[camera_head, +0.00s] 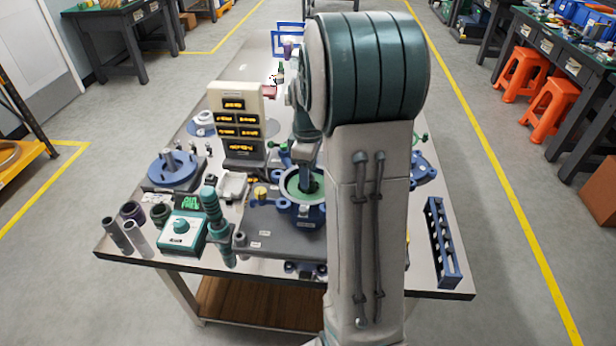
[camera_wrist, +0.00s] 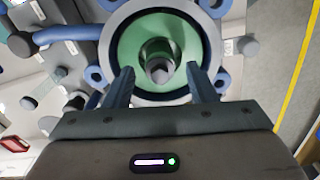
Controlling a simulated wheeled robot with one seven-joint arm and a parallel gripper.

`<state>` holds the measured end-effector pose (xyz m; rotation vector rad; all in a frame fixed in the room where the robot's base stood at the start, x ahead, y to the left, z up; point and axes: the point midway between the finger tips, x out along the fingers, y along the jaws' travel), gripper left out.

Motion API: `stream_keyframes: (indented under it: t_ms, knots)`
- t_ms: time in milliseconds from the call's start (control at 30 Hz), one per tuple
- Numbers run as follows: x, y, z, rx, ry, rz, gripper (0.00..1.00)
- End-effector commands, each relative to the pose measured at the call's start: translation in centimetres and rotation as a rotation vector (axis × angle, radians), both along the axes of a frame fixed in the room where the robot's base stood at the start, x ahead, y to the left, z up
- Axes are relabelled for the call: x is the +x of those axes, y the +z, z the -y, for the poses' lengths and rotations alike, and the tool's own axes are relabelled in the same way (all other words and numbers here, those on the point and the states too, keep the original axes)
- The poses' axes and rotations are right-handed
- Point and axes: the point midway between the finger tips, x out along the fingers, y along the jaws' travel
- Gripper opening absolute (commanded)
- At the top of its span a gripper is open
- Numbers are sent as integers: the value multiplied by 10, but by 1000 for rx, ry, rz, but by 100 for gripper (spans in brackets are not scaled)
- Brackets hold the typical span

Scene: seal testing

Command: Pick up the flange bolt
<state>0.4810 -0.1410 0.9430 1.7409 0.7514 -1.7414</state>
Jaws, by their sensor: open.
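My gripper (camera_wrist: 159,74) is open, with its two blue fingers apart over a round blue flange fixture (camera_wrist: 97,77) in the wrist view. A dark metallic piece with a faceted tip (camera_wrist: 159,68) stands in the middle of the fixture's green face (camera_wrist: 128,45), between the fingers. It may be the flange bolt; I cannot tell for sure. No contact with the fingers is visible. In the head view my gripper (camera_head: 306,184) is down at the blue fixture (camera_head: 307,213) with the green ring, and the piece is hidden there.
A cream drawer unit (camera_head: 238,100), a blue round fixture (camera_head: 172,172), a teal dial box (camera_head: 181,231) and a teal upright tool (camera_head: 214,215) stand left of my arm. A blue rack (camera_head: 441,245) stands on the right. My arm hides part of the table.

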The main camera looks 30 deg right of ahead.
Motion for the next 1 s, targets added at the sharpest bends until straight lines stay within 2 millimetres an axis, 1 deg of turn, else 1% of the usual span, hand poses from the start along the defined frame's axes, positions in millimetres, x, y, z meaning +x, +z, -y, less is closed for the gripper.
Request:
stream_keyframes:
  t_ms: [200, 267, 300, 367, 400, 767, 867, 967, 1000]
  knots:
    - [0, -1, 0, 0, 0, 0, 51]
    - [0, -1, 0, 0, 0, 0, 35]
    - [0, -1, 0, 0, 0, 0, 24]
    - [0, -1, 0, 0, 0, 0, 7]
    - [0, -1, 0, 0, 0, 0, 5]
    - [0, 2, 0, -1, 0, 2, 5]
    - [1, 11, 0, -1, 0, 4, 5]
    - [1, 27, 0, -2, 1, 5, 5]
    - [1, 36, 0, -2, 1, 6, 5]
